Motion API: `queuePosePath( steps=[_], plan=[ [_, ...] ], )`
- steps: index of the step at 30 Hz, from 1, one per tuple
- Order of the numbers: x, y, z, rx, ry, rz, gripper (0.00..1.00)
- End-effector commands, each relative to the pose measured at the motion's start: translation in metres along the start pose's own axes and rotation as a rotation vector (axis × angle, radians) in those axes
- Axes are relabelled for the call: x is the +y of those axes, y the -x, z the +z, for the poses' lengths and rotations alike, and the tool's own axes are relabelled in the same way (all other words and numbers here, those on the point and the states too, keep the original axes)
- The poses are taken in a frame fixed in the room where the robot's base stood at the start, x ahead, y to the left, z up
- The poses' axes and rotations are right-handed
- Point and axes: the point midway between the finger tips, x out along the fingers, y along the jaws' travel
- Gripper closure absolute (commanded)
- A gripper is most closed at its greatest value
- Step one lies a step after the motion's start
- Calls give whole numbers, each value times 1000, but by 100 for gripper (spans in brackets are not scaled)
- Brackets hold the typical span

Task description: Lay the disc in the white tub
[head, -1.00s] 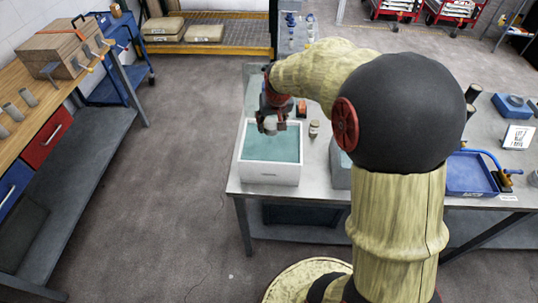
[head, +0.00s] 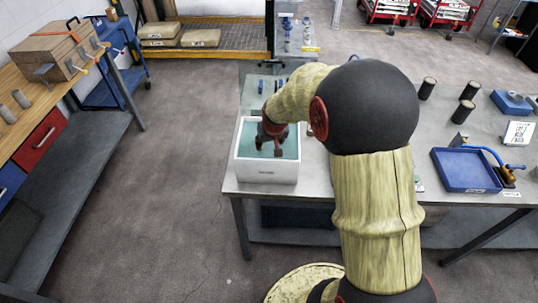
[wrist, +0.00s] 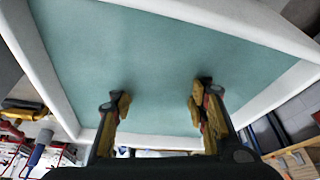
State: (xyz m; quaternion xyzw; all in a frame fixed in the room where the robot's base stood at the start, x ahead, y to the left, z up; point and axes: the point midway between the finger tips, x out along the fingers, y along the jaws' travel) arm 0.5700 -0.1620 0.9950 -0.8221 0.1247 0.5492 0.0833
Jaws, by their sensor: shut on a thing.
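The white tub (head: 265,173) stands at the near left corner of the metal table, with a teal surface inside it. It also fills most of the wrist view, its white wall (wrist: 40,72) around the teal. My gripper (head: 268,151) points down inside the tub's opening. In the wrist view my gripper (wrist: 160,97) has its two fingers apart, tips at the teal surface. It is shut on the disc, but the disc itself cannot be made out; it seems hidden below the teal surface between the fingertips.
A blue tray (head: 465,172) lies on the right of the table, with several dark cylinders (head: 463,111) and a blue block (head: 511,103) behind. A wooden workbench (head: 45,87) is at the left. The floor between is clear.

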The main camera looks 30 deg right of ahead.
Motion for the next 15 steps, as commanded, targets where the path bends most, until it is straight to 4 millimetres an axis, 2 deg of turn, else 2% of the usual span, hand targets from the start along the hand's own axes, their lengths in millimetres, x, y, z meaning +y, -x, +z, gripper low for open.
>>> queuePosePath(
  steps=[7, 15],
  plan=[
    [0, -36, 16, -2, 0, 0, 91],
    [0, -38, 16, 0, 0, 0, 91]
  ],
)
